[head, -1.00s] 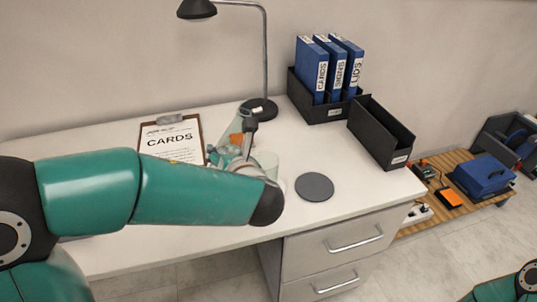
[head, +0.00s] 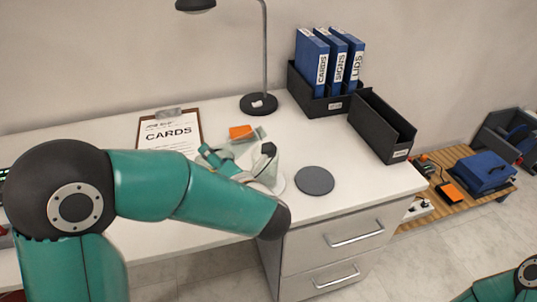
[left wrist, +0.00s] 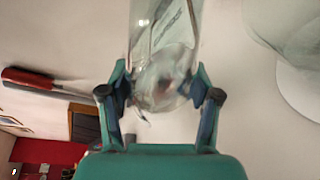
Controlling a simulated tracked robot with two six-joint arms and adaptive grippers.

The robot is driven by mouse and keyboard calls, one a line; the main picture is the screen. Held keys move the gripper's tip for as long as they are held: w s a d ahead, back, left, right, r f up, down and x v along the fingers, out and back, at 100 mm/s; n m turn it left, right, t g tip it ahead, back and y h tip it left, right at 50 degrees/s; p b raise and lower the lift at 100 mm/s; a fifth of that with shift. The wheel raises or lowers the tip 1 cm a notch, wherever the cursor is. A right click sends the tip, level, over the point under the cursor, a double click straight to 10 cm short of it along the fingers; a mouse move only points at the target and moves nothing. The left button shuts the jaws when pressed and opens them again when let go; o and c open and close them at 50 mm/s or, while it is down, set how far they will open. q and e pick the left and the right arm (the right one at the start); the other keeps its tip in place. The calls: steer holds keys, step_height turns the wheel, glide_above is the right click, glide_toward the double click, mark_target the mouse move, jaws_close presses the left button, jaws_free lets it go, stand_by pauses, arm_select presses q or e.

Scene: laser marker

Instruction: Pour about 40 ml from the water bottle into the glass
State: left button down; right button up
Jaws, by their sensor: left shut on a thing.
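The clear water bottle (head: 246,146) is held above the desk, strongly tilted, in the head view. In the left wrist view its transparent body (left wrist: 165,45) runs up between the fingers. My left gripper (left wrist: 160,95) is shut on it; in the head view the gripper (head: 226,163) is partly hidden by my arm. The clear glass (left wrist: 290,25) stands on a white disc (left wrist: 300,90), right of the bottle in the wrist view. I cannot tell whether water is flowing. My right gripper is out of view.
A dark round mat (head: 314,181) lies right of the glass. A CARDS clipboard (head: 170,132) and an orange item (head: 240,132) lie behind my arm. A lamp base (head: 258,103), a binder holder (head: 318,104) and an empty black bin (head: 382,128) stand farther back.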

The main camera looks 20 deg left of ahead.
mark_target(200, 158)
arm_select(q)
steer(key=shift+s+a+r+m+y, duration=0.15)
steer(key=shift+r+m+y, duration=0.1)
steer(key=shift+m, duration=0.15)
steer(key=shift+s+a+r+m+y, duration=0.15)
steer(key=shift+m+y, duration=0.1)
steer(key=shift+m, duration=0.15)
steer(key=shift+r+p, duration=0.3)
steer(key=shift+r, duration=0.05)
steer(key=shift+a+r+m+p, duration=0.1)
steer(key=shift+r+m+p, duration=0.3)
steer(key=shift+p, duration=0.25)
steer(key=shift+s+a+r+m+y+p, duration=0.1)
steer(key=shift+a+r+m+y+p, duration=0.2)
steer(key=shift+p, duration=0.6)
steer(key=shift+d, duration=0.1)
steer(key=shift+r+m+p, duration=0.15)
steer(key=shift+m+p, duration=0.35)
steer(key=shift+p, duration=0.15)
steer(key=shift+s+a+y, duration=0.3)
steer(key=shift+s+a, duration=0.15)
steer(key=shift+a, duration=0.35)
